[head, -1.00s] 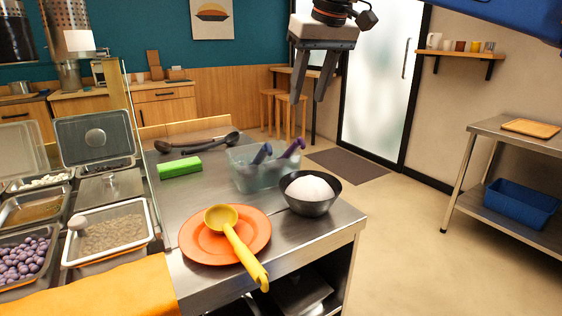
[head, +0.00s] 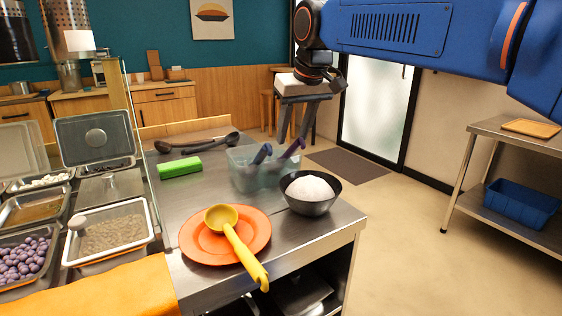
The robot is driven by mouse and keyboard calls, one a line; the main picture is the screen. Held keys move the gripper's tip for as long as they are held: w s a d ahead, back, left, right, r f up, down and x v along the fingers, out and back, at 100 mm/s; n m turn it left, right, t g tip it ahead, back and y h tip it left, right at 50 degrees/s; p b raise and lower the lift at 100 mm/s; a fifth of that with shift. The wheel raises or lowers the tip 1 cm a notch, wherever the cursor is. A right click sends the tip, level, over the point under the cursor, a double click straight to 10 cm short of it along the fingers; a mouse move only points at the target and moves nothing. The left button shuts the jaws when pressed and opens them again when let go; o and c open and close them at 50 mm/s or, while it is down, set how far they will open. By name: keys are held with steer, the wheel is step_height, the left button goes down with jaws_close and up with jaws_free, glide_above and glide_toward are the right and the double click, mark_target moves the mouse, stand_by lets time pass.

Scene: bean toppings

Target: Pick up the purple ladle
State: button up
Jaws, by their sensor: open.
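A purple ladle (head: 293,148) leans in a translucent container (head: 243,180) on the metal counter, its handle sticking up to the right. A second, darker blue-purple handle (head: 262,153) stands to its left in the same container. The lower ends of both are hard to see through the container wall. My gripper (head: 292,138) is open, fingers pointing down, at the upper end of the purple handle in the picture. One fingertip shows on each side of that handle; I cannot tell whether they touch it.
A dark bowl with a white mound (head: 310,189) stands right of the container. A yellow ladle (head: 234,240) lies on an orange plate (head: 192,240) in front. A green block (head: 180,167) and black ladles (head: 205,144) lie behind left. Topping trays (head: 110,235) line the left side.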

mark_target(291, 147)
steer(key=shift+d+x, duration=0.1)
steer(key=shift+x, duration=1.2)
steer(key=shift+d+x, duration=0.15)
steer(key=shift+x, duration=1.15)
steer(key=shift+s+f, duration=0.1)
steer(key=shift+s, duration=0.05)
steer(key=shift+c, duration=0.3)
jaws_close()
